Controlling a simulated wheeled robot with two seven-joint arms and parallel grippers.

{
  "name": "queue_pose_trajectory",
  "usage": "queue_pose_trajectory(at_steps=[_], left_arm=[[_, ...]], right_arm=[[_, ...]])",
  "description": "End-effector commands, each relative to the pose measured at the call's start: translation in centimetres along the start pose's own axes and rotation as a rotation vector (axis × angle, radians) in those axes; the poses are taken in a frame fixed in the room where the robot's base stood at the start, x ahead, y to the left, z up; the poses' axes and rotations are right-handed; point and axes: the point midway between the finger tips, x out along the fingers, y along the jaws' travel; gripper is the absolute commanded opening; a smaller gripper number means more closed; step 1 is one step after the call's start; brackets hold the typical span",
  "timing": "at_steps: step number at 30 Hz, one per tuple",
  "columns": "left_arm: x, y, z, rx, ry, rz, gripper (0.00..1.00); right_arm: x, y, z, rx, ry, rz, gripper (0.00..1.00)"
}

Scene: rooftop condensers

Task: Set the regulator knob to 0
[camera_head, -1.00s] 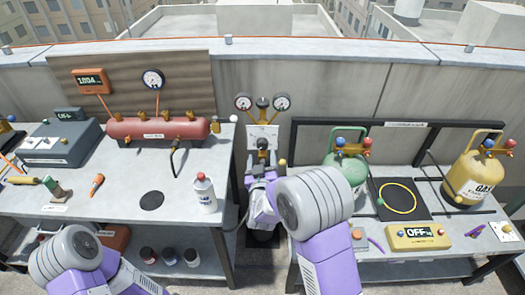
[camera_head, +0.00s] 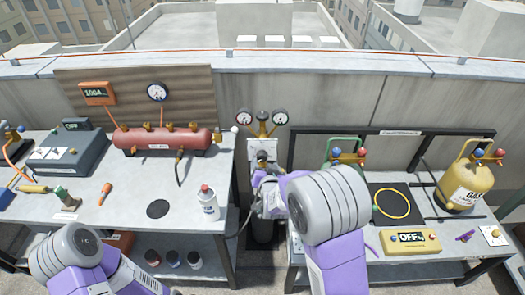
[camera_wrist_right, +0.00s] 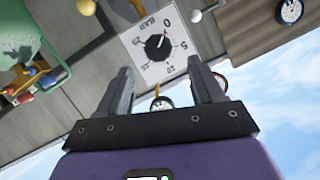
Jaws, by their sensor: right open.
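The regulator (camera_head: 262,122) has brass fittings and two round gauges, and stands at the parapet wall between the two benches. Below the gauges is its white dial plate (camera_head: 263,146). In the right wrist view the plate (camera_wrist_right: 140,47) appears turned over, with 0, 5, further numbers and BAR. The dark regulator knob (camera_wrist_right: 155,42) sits at its centre with a red mark; its exact setting is hard to read. My right gripper (camera_wrist_right: 161,76) is open and empty, facing the plate, apart from the knob. In the head view it is just below the plate, partly hidden by my wrist. My left gripper is out of view.
The left bench (camera_head: 120,205) holds a red tank (camera_head: 160,139) and a white bottle (camera_head: 209,207). The right bench has a yellow gas cylinder (camera_head: 463,187), a yellow OFF display box (camera_head: 409,240) and a green cylinder mostly behind my right arm. A narrow gap separates the benches.

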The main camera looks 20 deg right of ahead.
Motion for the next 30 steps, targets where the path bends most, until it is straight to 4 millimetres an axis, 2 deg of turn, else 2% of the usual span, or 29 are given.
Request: queue_pose_trajectory(at_steps=[5,12,18,30], left_arm=[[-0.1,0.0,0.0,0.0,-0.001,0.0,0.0],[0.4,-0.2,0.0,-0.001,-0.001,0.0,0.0],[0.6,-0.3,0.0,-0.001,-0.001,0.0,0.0],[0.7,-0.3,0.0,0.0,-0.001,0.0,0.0]], right_arm=[[0.8,0.2,0.1,0.041,-0.026,0.006,0.67],[4.5,0.3,0.2,0.039,-0.024,0.006,0.67],[6.7,0.2,0.2,0.039,-0.024,0.004,0.67],[7.5,0.2,0.2,0.039,-0.024,0.004,0.67]])
